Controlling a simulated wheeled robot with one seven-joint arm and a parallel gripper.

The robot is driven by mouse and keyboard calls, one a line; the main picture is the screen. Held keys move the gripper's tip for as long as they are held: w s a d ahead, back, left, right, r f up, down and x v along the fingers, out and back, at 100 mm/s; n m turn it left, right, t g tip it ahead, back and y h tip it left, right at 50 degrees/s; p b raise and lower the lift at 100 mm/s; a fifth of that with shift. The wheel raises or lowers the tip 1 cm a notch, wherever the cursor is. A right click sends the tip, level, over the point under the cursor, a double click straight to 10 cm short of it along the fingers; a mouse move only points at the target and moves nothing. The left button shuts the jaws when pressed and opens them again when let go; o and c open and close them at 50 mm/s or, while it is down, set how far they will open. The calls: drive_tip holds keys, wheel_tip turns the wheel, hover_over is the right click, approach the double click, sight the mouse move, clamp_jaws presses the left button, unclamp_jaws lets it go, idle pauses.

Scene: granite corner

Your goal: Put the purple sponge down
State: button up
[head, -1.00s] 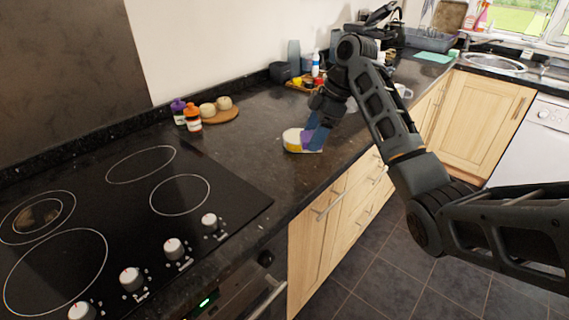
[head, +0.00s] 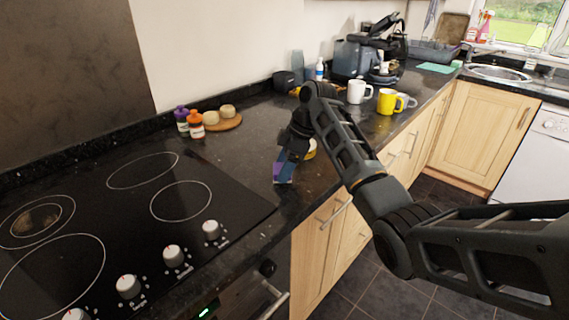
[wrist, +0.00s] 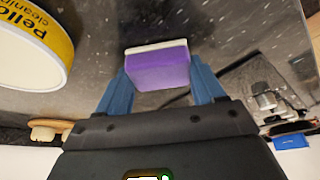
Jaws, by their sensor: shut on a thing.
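The purple sponge (wrist: 158,68) has a pale layer along one face. In the wrist view it sits between the two blue fingers of my gripper (wrist: 159,75), which is shut on it. In the head view the sponge (head: 279,170) and my gripper (head: 284,168) are low over the dark granite counter (head: 248,150), right of the hob. I cannot tell whether the sponge touches the counter.
A yellow and white tub (wrist: 32,45) stands close beside my gripper; in the head view my arm partly hides it (head: 311,150). The black hob (head: 130,210) lies left. Two bottles (head: 196,124) and a round wooden board (head: 225,123) are behind. Mugs (head: 388,101) stand further right.

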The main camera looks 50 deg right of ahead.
drive_tip(key=shift+f, duration=0.15)
drive_tip(key=o, duration=1)
drive_tip(key=p+v, duration=0.1)
drive_tip(key=v, duration=1.1)
